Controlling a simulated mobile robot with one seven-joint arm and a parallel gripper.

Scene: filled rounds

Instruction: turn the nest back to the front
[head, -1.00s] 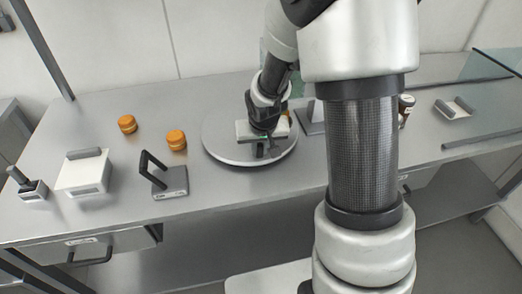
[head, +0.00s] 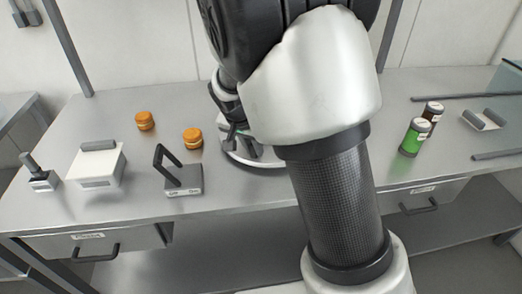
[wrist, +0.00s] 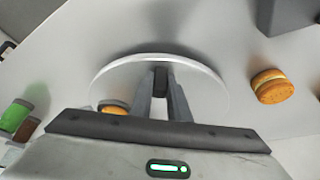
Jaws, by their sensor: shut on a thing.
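The round pale turntable (head: 262,162) stands on the bench, mostly hidden behind my arm in the head view. Its disc and rim also show in the wrist view (wrist: 112,70). My gripper (wrist: 161,92) is over the turntable near its rim, with its fingers shut on a small dark upright peg (wrist: 160,68). In the head view my gripper (head: 236,135) is at the turntable's left side. An orange round (wrist: 112,106) shows partly beside the fingers in the wrist view. The nest itself cannot be made out now behind my arm and gripper.
Two orange rounds (head: 145,121) (head: 193,138) stand left of the turntable. A dark-handled stand (head: 183,178), a white box (head: 97,165) and a small lever device (head: 40,178) are further left. A green jar (head: 414,137), a brown jar (head: 432,114) and a grey holder (head: 484,119) are right.

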